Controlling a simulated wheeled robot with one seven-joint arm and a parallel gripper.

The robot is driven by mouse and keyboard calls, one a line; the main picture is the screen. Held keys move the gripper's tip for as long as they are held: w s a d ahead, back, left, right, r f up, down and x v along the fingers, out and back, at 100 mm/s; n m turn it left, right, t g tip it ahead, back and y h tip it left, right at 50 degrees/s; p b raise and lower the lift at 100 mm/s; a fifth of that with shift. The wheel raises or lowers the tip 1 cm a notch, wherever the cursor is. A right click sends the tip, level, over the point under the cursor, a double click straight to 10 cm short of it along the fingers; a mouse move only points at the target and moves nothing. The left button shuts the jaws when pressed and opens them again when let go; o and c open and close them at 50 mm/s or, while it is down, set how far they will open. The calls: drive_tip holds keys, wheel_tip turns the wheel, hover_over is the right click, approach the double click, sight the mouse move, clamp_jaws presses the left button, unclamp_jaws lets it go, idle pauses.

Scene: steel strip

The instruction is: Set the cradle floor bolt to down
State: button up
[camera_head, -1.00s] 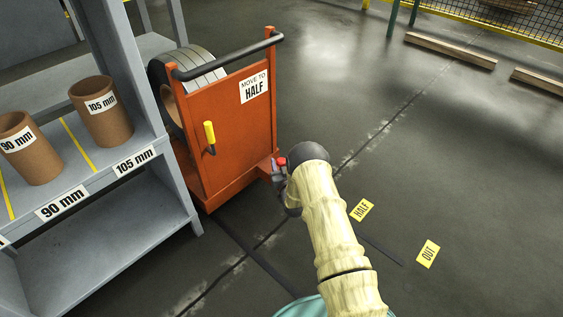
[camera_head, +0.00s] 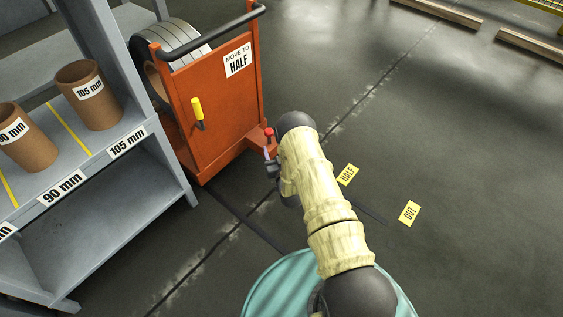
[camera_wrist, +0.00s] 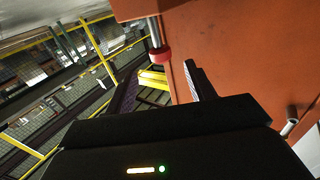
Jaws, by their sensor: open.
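The cradle is an orange cart (camera_head: 217,95) holding a coil of steel strip (camera_head: 168,38). Its floor bolt has a red knob (camera_head: 269,131) at the cart's low front right corner. In the wrist view the red knob (camera_wrist: 160,54) sits on a bare steel rod coming out of an orange bracket, with a length of rod showing. My gripper (camera_wrist: 160,88) is open, its two dark fingers either side of the knob's line, with the knob beyond the fingertips. In the head view my gripper (camera_head: 271,166) is just below the knob, partly hidden by my arm.
A yellow handle (camera_head: 197,112) is on the cart's front panel, beside a "MOVE TO HALF" sign (camera_head: 238,61). A grey shelf (camera_head: 95,225) with cardboard cores stands at left. Yellow floor labels HALF (camera_head: 347,175) and OUT (camera_head: 409,213) lie right of my arm. The floor further right is clear.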

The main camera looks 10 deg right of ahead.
drive_tip(key=s+p, duration=0.3)
drive_tip(key=s, duration=0.5)
drive_tip(key=shift+d, duration=0.15)
